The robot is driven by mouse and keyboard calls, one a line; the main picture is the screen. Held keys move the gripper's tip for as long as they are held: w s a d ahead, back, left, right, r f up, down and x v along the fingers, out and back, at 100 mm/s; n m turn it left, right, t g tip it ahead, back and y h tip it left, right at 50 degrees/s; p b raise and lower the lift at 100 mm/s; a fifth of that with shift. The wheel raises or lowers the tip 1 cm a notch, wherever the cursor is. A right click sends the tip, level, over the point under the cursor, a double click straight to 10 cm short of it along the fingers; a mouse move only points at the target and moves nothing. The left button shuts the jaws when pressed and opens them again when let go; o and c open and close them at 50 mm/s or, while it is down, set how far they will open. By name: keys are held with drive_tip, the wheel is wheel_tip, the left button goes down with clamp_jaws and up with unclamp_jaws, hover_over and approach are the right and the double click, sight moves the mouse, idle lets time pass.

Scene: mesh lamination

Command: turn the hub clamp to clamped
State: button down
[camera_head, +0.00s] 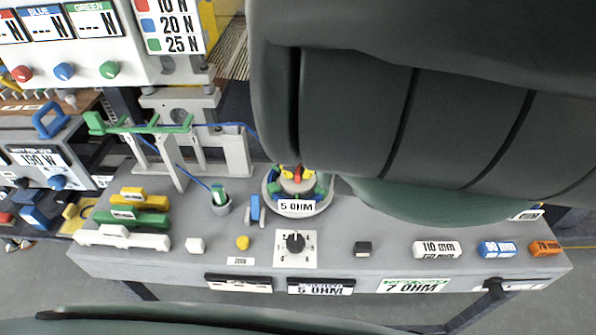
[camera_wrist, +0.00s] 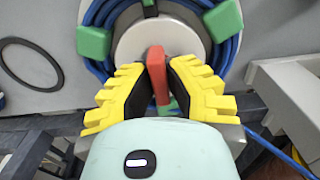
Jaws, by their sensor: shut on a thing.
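The hub clamp is a small red lever (camera_wrist: 157,68) on the pale round hub (camera_wrist: 133,43) in the wrist view. Blue cable is coiled around the hub, with green blocks (camera_wrist: 94,42) at its rim. My gripper (camera_wrist: 157,85) has yellow fingers with black pads, one on each side of the red lever, and is shut on it. The lever stands nearly upright in that picture; its lower end is partly hidden. In the head view the reel (camera_head: 272,194) sits behind a "5 OHM" label (camera_head: 297,206), and my yellow fingertips (camera_head: 297,171) show over its middle.
My dark arm covers the upper right of the head view. A black knob (camera_head: 295,242) stands on the bench in front of the reel. A blue lever (camera_head: 255,209) is left of the reel. Grey brackets (camera_head: 236,153) and a green-topped cup (camera_head: 219,199) stand farther left.

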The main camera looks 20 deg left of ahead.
sight(298, 168)
drive_tip(key=shift+w, duration=0.1)
idle(0.3)
drive_tip(key=c, duration=1)
unclamp_jaws()
drive_tip(key=shift+r, duration=3.75)
